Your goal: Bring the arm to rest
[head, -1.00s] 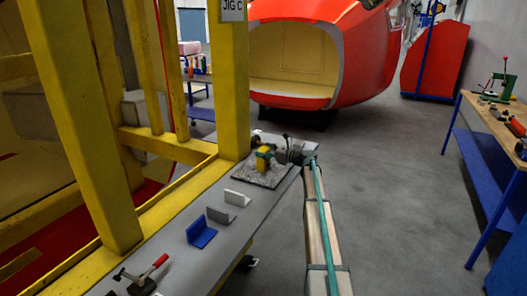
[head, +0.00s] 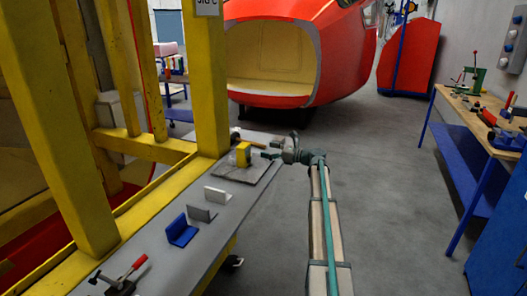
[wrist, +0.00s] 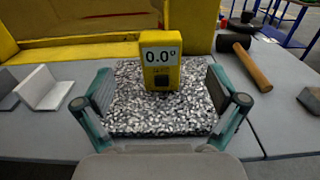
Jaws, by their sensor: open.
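My gripper (wrist: 158,92) is open and empty, with its two teal-sided fingers spread wide in the wrist view. A yellow digital level reading 0.0° (wrist: 160,62) stands upright on a speckled grey plate (wrist: 135,115), ahead of and between the fingers and apart from them. In the head view my gripper (head: 271,156) is just right of the yellow level (head: 243,153), over the right side of the plate (head: 232,173). My arm reaches forward from the bottom of the head view, along the right of the grey table.
A white bracket (head: 216,195), a grey bracket (head: 201,214) and a blue bracket (head: 181,231) line the grey table (head: 190,262), with a red-handled clamp (head: 122,277) nearer. A hammer (wrist: 252,65) lies beyond the plate. Yellow posts (head: 68,120) border the left. Floor (head: 385,200) at right is clear.

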